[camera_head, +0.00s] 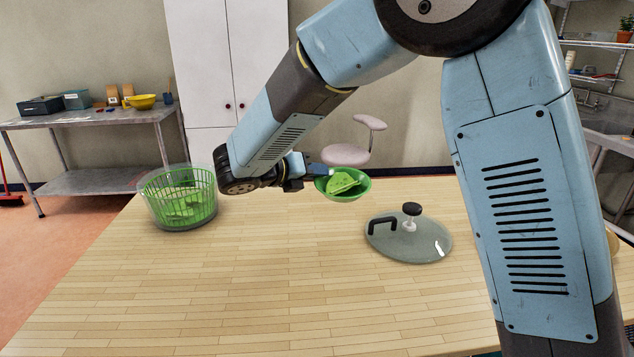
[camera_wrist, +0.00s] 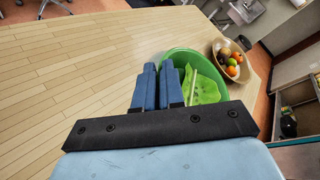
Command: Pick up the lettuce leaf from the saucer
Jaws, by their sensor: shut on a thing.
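A green bowl (camera_head: 345,197) is near the far edge of the table, with a pale green lettuce leaf (camera_head: 343,187) inside it. In the wrist view the leaf (camera_wrist: 208,90) lies in the bowl (camera_wrist: 182,54), right of my fingers. My gripper (camera_head: 318,172) is at the bowl's left rim in the head view. In the wrist view its two blue fingers (camera_wrist: 158,72) have a narrow gap, with the bowl's rim at it; they are shut on the bowl, not the leaf. I cannot tell whether the bowl touches the table. No saucer shows.
A clear salad spinner with a green basket (camera_head: 167,207) holding leaves stands at left. A glass lid (camera_head: 408,245) lies right of centre. In the wrist view a beige fruit bowl (camera_wrist: 223,47) is beyond the green bowl. The wooden table's front (camera_head: 250,300) is clear.

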